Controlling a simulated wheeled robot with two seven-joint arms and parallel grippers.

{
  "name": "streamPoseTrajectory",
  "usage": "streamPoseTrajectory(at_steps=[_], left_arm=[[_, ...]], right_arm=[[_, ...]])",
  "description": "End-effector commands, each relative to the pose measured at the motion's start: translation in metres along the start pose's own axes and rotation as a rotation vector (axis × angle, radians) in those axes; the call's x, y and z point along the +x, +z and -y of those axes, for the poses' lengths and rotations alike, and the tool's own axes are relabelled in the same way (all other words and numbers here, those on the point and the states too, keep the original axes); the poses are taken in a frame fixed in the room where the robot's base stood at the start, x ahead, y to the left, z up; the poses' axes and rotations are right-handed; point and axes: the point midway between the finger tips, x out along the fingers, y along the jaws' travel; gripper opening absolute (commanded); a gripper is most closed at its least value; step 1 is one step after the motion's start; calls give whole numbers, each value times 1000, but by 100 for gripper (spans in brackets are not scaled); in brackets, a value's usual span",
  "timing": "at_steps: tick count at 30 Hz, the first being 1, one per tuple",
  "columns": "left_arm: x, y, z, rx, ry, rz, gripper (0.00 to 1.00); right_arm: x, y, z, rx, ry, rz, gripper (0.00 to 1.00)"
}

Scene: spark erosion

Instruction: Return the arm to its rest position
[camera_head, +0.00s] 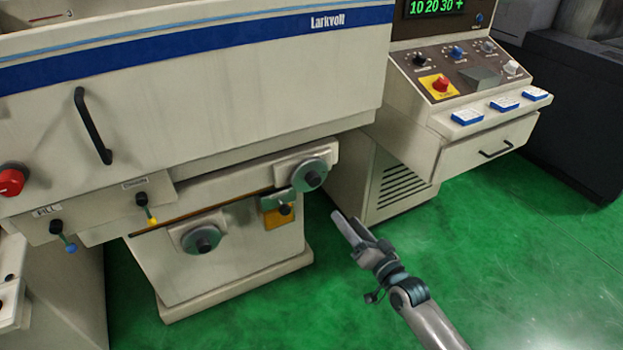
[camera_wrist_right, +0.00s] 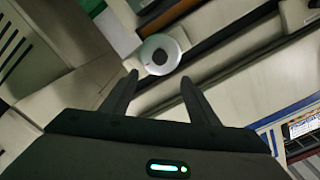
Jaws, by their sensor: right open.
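My right gripper (camera_head: 348,229) is in the lower middle of the head view, in front of the machine's base and the vented cabinet. Its arm comes in from the lower right. In the right wrist view its two dark fingers (camera_wrist_right: 158,88) stand apart with nothing between them. A round grey handwheel (camera_wrist_right: 160,54) shows beyond the fingertips, apart from them. My left gripper is in neither view.
The large cream machine (camera_head: 210,95) fills the left and middle, with handwheels (camera_head: 203,239), a black door handle (camera_head: 92,125) and a red knob (camera_head: 11,181). A control console (camera_head: 455,75) with a drawer (camera_head: 487,150) juts out at right. Green floor (camera_head: 540,260) is open at lower right.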

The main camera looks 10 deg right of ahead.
Motion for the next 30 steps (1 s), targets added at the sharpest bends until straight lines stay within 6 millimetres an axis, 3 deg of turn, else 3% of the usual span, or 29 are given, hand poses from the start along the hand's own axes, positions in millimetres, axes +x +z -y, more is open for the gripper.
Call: streamPoseTrajectory(at_steps=[7, 20, 26, 30], left_arm=[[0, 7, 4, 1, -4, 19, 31], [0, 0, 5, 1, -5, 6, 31], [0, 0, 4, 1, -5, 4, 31], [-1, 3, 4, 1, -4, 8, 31]], right_arm=[[-3, 0, 0, 0, -1, -1, 54], [-4, 4, -4, -4, 8, 5, 54], [-14, 36, -37, -42, 76, 49, 54], [-33, 84, -80, -99, 166, 120, 54]])
